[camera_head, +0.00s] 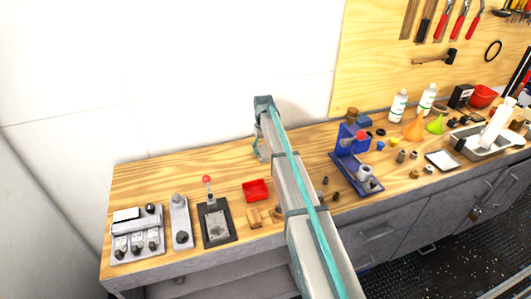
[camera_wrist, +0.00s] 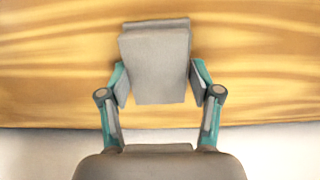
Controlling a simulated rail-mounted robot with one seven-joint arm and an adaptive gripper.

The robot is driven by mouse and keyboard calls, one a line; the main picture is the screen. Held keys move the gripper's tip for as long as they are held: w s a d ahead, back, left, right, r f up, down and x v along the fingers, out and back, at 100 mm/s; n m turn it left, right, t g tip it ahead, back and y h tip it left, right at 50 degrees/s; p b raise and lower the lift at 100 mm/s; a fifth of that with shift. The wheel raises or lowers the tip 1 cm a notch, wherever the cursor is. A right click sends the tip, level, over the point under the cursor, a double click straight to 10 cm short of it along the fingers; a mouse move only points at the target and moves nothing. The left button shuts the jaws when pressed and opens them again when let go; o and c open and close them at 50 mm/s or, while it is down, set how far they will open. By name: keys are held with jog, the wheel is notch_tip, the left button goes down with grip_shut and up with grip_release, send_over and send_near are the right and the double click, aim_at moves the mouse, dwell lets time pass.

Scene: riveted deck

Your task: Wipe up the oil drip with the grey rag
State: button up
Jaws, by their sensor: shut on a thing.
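My gripper (camera_wrist: 159,86) is shut on the grey rag (camera_wrist: 155,55), a flat, folded-looking block between the two fingertips in the wrist view. The rag is over the wooden bench top (camera_wrist: 50,60); I cannot tell whether it touches the wood. In the head view my gripper (camera_head: 261,148) points down at the back of the bench, close to the wall, and the rag cannot be made out there. I cannot make out the oil drip in either view; my arm covers part of the bench.
A red tray (camera_head: 256,190) lies in front of my gripper. A black-framed plate (camera_head: 217,222) and control boxes (camera_head: 137,233) stand at left. A blue vise-like device (camera_head: 352,170) stands right of my arm, with bottles (camera_head: 398,105) beyond. The back left of the bench is clear.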

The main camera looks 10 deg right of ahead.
jog(key=shift+w+a, duration=0.1)
jog(key=shift+w, duration=0.85)
jog(key=shift+s+r+p, duration=0.15)
jog(key=shift+r+p, duration=1.6)
jog(key=shift+r, duration=2.35)
